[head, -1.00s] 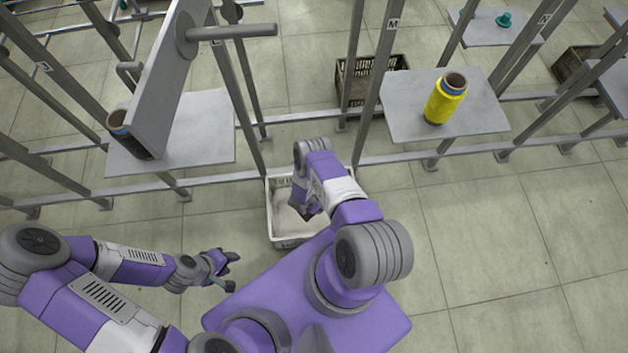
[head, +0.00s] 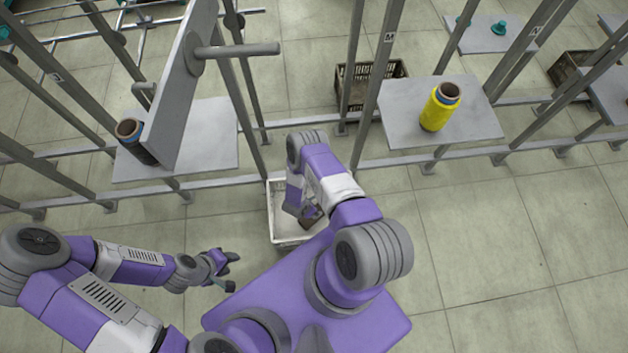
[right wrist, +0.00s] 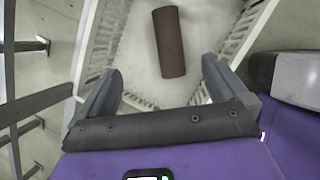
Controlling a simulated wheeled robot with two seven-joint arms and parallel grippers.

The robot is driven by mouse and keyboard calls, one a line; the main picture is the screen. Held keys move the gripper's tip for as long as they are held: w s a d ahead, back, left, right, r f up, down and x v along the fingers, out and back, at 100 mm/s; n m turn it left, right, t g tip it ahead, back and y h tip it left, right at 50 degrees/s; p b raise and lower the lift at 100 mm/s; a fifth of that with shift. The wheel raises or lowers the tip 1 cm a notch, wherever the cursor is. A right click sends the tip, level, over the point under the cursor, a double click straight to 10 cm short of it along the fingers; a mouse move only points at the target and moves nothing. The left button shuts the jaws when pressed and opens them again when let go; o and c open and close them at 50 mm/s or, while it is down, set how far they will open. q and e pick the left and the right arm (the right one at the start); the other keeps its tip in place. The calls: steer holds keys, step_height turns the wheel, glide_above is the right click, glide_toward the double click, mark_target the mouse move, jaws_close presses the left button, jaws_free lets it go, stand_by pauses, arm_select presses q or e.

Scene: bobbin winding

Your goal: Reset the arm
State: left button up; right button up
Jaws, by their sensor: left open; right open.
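My left gripper (head: 233,272) is open and empty above the floor at the lower left of the head view. My right arm (head: 325,175) reaches over a white crate (head: 283,238), its wrist bent down toward it. In the right wrist view my right gripper (right wrist: 162,70) is open, with nothing between its fingers. A brown tube (right wrist: 170,42) lies beyond the fingertips, inside the white slotted crate (right wrist: 100,45). In the head view the arm hides most of the right gripper and part of the crate.
A yellow spool (head: 440,106) stands on a grey shelf (head: 400,120) at right. A dark spool (head: 134,142) stands on the left shelf (head: 215,150), beside a tilted grey panel with a peg (head: 240,49). A dark crate (head: 350,95) sits behind the frame posts. Floor at lower right is clear.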

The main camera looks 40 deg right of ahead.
stand_by(0.4)
steer(key=s+a+r+m+g+y+p, duration=0.1)
steer(key=s+a+r+m+g+y, duration=0.2)
steer(key=s+a+r+m, duration=0.3)
steer(key=s+a+r+m+g+y+p, duration=0.2)
steer(key=s+a+r+m+y, duration=0.15)
steer(key=r, duration=0.45)
steer(key=a+r+m+t+y+p, duration=0.1)
steer(key=a+r+m+t, duration=0.1)
steer(key=r+m, duration=0.4)
steer(key=w+a+r+m+t+y+p, duration=0.1)
steer(key=a+r+m+t, duration=0.1)
steer(key=r+m, duration=0.4)
step_height(320, 180, up, 5)
steer(key=shift+w+a+r, duration=0.1)
steer(key=shift+w+a, duration=0.2)
steer(key=shift+a, duration=0.6)
